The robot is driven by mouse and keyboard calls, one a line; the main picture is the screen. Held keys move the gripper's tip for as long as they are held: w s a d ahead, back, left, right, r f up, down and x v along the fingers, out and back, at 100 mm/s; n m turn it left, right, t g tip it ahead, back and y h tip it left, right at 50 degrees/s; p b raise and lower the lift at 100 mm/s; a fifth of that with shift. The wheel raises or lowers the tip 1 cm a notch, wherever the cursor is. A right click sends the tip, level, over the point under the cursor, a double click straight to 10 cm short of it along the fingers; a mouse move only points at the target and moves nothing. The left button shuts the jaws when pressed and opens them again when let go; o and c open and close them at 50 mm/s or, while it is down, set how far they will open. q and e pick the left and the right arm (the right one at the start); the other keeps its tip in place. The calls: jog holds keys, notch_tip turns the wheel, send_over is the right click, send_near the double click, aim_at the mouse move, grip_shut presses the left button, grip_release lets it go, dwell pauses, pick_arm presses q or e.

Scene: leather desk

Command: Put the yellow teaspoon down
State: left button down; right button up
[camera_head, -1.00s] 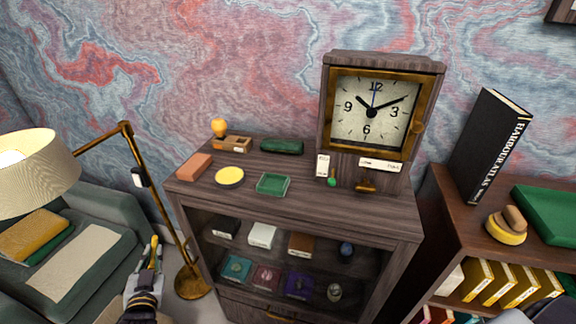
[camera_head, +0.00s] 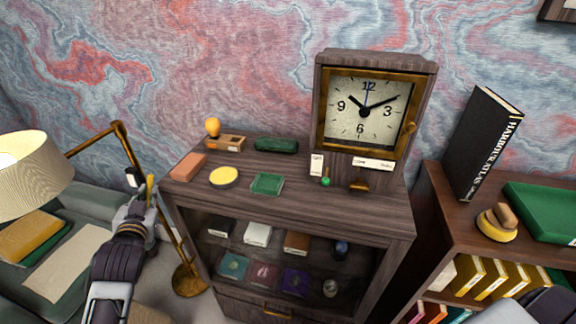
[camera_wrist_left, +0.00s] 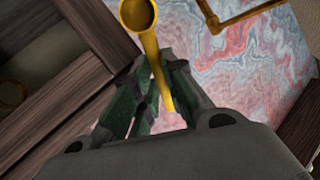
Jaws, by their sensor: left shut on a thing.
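The yellow teaspoon (camera_wrist_left: 154,55) is held in my left gripper (camera_wrist_left: 158,92), with its bowl sticking out past the fingertips in the left wrist view. In the head view the teaspoon (camera_head: 150,186) points up from my left gripper (camera_head: 146,202). The gripper is in the air at the left side of the dark wooden cabinet (camera_head: 330,213), apart from its top. My right gripper does not show; only a dark piece of an arm is at the lower right corner.
On the cabinet top are a yellow disc (camera_head: 223,177), a green tray (camera_head: 267,184), an orange-brown block (camera_head: 189,166), a dark green case (camera_head: 276,145) and a clock (camera_head: 366,108). Bare wood lies along the front edge. A lamp (camera_head: 33,172) stands at the left.

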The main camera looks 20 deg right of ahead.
pick_arm(q)
jog(key=w+d+r+m+h+p, duration=0.1)
jog(key=d+r+h, duration=0.1)
jog(key=d+r, duration=0.5)
jog(key=w+d+r+m+h+p, duration=0.1)
jog(key=d+r, duration=0.2)
jog(key=r, duration=0.9)
jog(key=w+d+r+m+h+p, duration=0.15)
jog(key=d+r, duration=0.25)
jog(key=r, duration=0.5)
jog(key=s+d+r+m+g+h, duration=0.25)
jog(key=d+r, duration=0.25)
jog(key=d, duration=0.5)
jog(key=d+f+m+g+h, duration=0.2)
jog(key=d+f+h, duration=0.1)
jog(key=d+f, duration=0.9)
jog(key=shift+d+f, duration=0.4)
jog(key=shift+f, duration=1.35)
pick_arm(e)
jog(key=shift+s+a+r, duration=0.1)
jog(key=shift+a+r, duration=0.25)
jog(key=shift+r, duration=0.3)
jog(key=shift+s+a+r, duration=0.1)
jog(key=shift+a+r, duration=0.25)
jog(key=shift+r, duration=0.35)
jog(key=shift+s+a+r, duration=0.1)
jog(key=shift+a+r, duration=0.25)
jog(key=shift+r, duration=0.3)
